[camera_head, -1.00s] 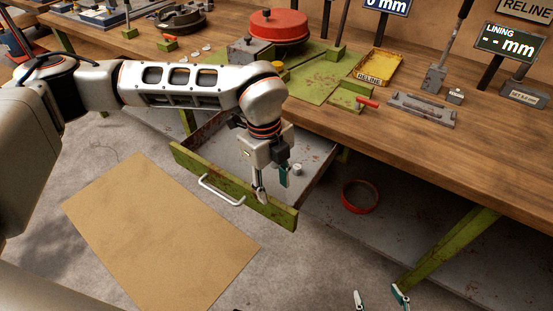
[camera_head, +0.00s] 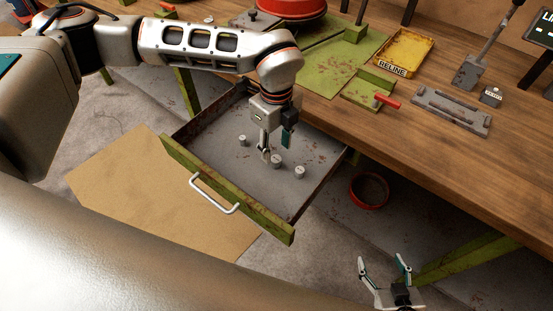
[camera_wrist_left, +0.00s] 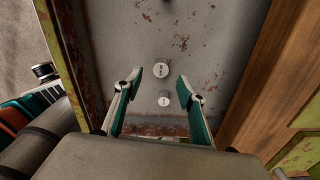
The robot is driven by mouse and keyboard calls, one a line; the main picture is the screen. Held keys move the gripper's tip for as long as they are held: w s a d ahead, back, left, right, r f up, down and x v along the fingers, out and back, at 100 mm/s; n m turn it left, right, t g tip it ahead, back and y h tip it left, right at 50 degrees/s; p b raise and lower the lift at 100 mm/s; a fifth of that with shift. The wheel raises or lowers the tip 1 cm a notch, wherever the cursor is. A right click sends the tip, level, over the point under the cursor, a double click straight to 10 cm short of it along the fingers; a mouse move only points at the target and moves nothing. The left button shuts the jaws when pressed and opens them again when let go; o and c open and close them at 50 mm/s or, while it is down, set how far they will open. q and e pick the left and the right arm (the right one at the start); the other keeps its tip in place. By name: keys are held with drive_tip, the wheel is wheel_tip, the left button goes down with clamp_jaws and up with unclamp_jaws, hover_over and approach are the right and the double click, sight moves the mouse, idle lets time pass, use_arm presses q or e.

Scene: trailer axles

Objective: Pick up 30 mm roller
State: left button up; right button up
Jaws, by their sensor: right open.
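Several small grey cylindrical rollers stand on the floor of an open drawer (camera_head: 222,112). In the head view one is at the left (camera_head: 243,140), one in the middle (camera_head: 277,162) and one at the right (camera_head: 300,172). Their size marks are too small to read. My left gripper (camera_head: 277,148) is open and empty, pointing down into the drawer above the middle roller. In the left wrist view, one roller (camera_wrist_left: 165,99) lies between the open fingers and another (camera_wrist_left: 160,69) just beyond the fingertips. My right gripper (camera_head: 385,264) is open and empty, low at the right.
The drawer's green front with a white handle (camera_head: 213,195) and its raised walls surround the rollers. The wooden bench (camera_head: 420,150) overhangs behind, holding a yellow RELINE tray (camera_head: 405,52) and a red-handled clamp (camera_head: 386,101).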

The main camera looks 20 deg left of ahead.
sight(276, 158)
use_arm(q)
wheel_tip(276, 158, down, 4)
drive_tip(key=shift+w+a+f, duration=0.1)
drive_tip(key=shift+f, duration=0.1)
clamp_jaws()
drive_tip(key=shift+r, duration=0.15)
